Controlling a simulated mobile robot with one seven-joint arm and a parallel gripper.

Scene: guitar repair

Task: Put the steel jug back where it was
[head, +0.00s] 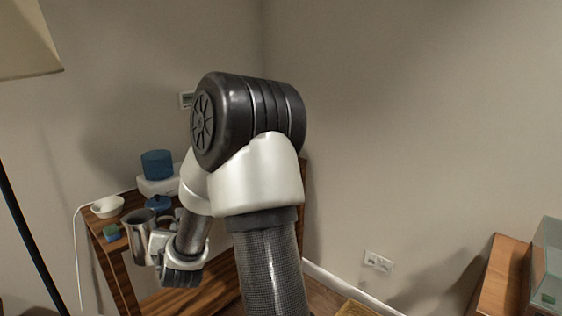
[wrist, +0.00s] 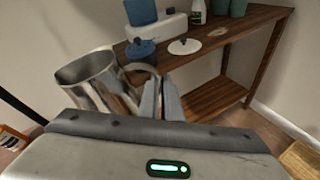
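The steel jug (head: 138,238) is a shiny, open-topped metal jug at the left of the head view, in front of the wooden table's left end. In the wrist view the jug (wrist: 84,70) is at the left, with its mouth up and slightly tilted in the picture. Its handle runs to my gripper (wrist: 160,90), whose two fingers are close together on it. My gripper (head: 157,243) also shows right beside the jug in the head view. The jug appears held off the table top; its base is hidden in the wrist view.
In the wrist view a white disc (wrist: 185,47) lies near bare wood.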

